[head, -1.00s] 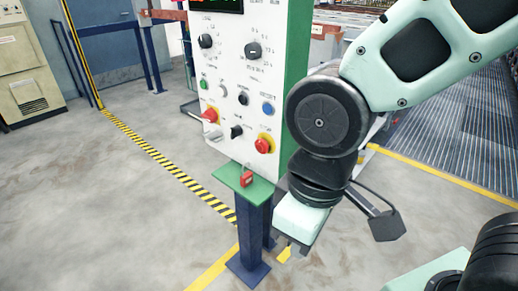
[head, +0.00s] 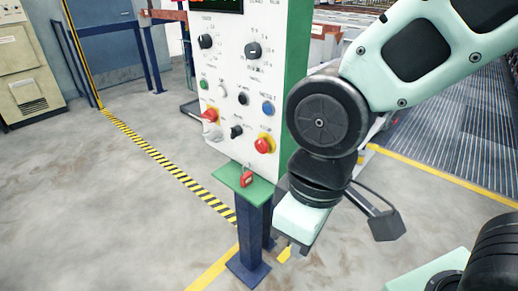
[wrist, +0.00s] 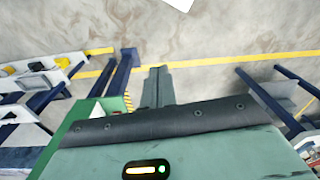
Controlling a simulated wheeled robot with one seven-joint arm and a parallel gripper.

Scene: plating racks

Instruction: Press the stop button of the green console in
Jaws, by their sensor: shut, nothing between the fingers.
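The green console (head: 297,80) stands on blue posts, with a white front panel (head: 225,70). My gripper (head: 284,253) is shut and empty. It points down, to the right of the console's posts and below the panel, apart from both buttons. Its closed fingers (wrist: 158,88) also show in the wrist view, with part of the green console (wrist: 75,118) to their left.
A small green shelf (head: 243,185) with a red padlock-like item (head: 247,179) juts out below the panel. Dark knobs and small coloured buttons share the panel. A grey grated area (head: 440,130) lies to the right. The concrete floor (head: 90,210) at left is clear.

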